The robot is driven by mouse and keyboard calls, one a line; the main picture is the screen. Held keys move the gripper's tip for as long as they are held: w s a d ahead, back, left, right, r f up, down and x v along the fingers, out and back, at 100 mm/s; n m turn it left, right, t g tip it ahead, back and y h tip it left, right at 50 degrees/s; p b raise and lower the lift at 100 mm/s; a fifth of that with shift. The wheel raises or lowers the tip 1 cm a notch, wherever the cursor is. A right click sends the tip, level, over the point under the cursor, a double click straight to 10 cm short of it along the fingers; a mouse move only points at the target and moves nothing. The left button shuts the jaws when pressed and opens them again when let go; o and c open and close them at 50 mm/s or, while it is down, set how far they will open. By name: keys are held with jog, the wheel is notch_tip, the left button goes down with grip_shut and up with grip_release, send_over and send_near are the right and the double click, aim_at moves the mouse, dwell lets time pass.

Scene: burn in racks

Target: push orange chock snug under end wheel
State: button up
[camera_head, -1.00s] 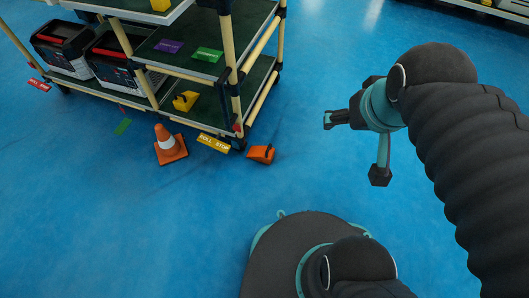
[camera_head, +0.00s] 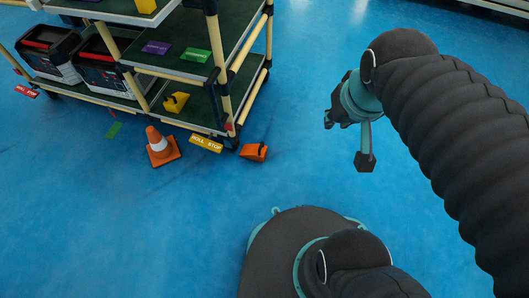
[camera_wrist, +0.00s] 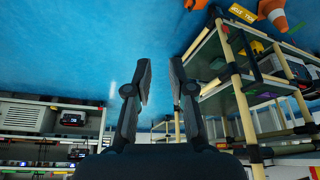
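The orange chock (camera_head: 254,152) lies on the blue floor just right of the rack's near corner. The dark end wheel (camera_head: 232,143) at that corner is small and partly hidden. I cannot tell whether the chock touches it. In the wrist view, the chock (camera_wrist: 195,4) is cut by the top edge. My gripper (camera_wrist: 160,78) is open and empty, its two dark fingers apart. In the head view, my gripper (camera_head: 331,118) is in the air to the right of the chock, clear of it and the rack.
A rack (camera_head: 185,68) with green shelves and cream posts stands at upper left. A yellow "ROLL STOP" label (camera_head: 206,143) and an orange cone (camera_head: 160,148) are left of the chock. A yellow block (camera_head: 176,102) sits on the low shelf. Floor between chock and arm is clear.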

jog(key=w+a+f+g, duration=0.1)
jog(key=w+f+g, duration=0.1)
jog(key=f, duration=0.3)
jog(key=w+a+f+n+g+p, duration=0.1)
jog(key=w+f+g, duration=0.1)
jog(key=w+f, duration=0.3)
jog(key=w+a+f+n+g+p, duration=0.1)
jog(key=w+f+g, duration=0.1)
jog(key=f, duration=0.5)
jog(key=shift+w+a, duration=0.15)
jog(key=shift+w, duration=0.65)
grip_shut()
jog(key=n+t+p, duration=0.1)
jog(key=n+p, duration=0.1)
jog(key=n, duration=1)
send_over(278, 161)
notch_tip(278, 161, down, 29)
notch_tip(278, 161, down, 10)
jog(key=shift+w+f+b, duration=0.1)
jog(key=shift+b, duration=0.5)
jog(key=shift+w+a+r, duration=0.15)
jog(key=shift+w+a, duration=0.1)
jog(key=shift+a, duration=0.4)
jog(key=shift+w+a+r, duration=0.1)
jog(key=shift+w+a, duration=0.1)
jog(key=shift+a, duration=0.4)
jog(key=shift+w+a, duration=0.25)
jog(key=shift+a, duration=0.45)
jog(key=shift+w, duration=0.1)
